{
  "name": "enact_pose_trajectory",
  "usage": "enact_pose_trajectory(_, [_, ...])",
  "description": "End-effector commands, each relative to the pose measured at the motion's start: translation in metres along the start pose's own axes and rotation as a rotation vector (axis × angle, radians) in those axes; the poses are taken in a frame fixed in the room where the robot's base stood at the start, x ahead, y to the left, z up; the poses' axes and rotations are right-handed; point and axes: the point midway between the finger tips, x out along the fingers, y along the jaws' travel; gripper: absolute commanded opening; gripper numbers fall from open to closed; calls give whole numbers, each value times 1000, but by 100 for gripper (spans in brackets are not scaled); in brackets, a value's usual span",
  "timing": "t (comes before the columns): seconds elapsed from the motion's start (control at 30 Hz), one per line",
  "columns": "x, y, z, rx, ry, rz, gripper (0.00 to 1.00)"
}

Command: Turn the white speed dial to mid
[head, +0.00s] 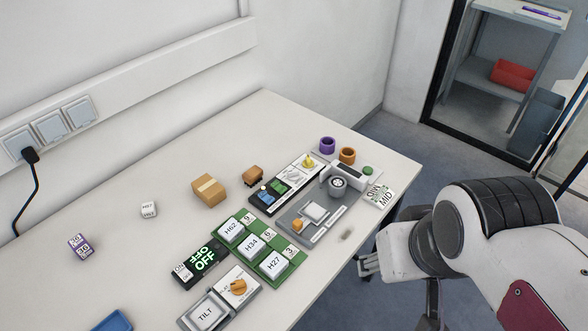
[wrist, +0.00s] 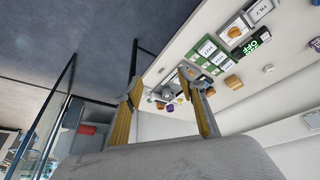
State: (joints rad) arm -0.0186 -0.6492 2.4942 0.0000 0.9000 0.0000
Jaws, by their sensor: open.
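I cannot clearly make out a white speed dial. A small white block marked MID (head: 380,195) sits at the table's right edge, beside the grey grinding unit (head: 322,222). An orange knob (head: 238,287) sits on a white plate nearer the front, next to a block marked TILT (head: 205,312). The knob also shows in the wrist view (wrist: 233,32). My gripper (head: 369,265) is open and empty, just off the table's right edge, nearer the camera than the MID block. In the wrist view its two fingers (wrist: 161,82) are spread apart.
Green pads with white blocks (head: 251,247) and a black ON/OFF block (head: 199,262) stand left of the grinding unit. Purple (head: 327,145) and orange (head: 347,156) rings stand behind it. A brown box (head: 208,191) is farther left. The table's left half is mostly free.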

Motion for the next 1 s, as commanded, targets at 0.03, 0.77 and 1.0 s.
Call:
enact_pose_trajectory(0.03, [5,-1,-2,-3,-22,-1,40])
enact_pose_trajectory(0.77, [65,-18,-65,-46,-199,-25,40])
enact_pose_trajectory(1.0, [93,-26,-93,-63,-228,-33,40])
